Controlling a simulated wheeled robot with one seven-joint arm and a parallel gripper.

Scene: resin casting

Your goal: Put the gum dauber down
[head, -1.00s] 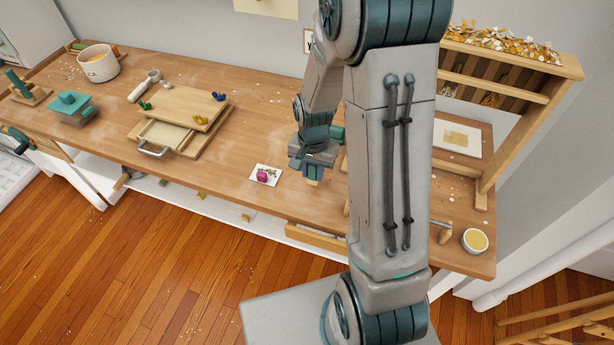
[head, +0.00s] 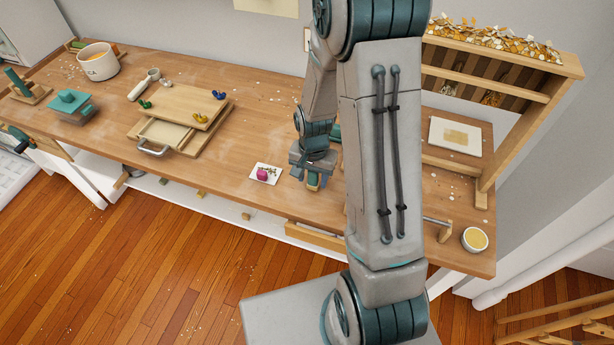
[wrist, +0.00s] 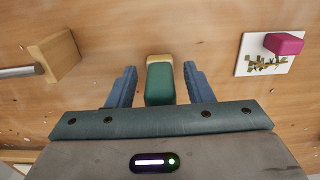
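The gum dauber, a green block with a pale yellow end (wrist: 160,83), sits between the two blue fingers of my gripper (wrist: 160,84) in the wrist view. A narrow gap shows on each side of it, so my gripper is open around it and not clamping it. In the head view my gripper (head: 313,178) is low over the front part of the wooden bench (head: 235,165), with the green dauber (head: 313,180) between its fingers. The dauber seems to stand on the bench top, but its underside is hidden.
A white card (head: 272,170) with a magenta block (head: 262,174) and flakes lies just left of my gripper. A wooden block with a metal rod (wrist: 62,56) is on the other side. A wooden tray (head: 150,133) stands farther left. A yellow-filled bowl (head: 474,240) is at right.

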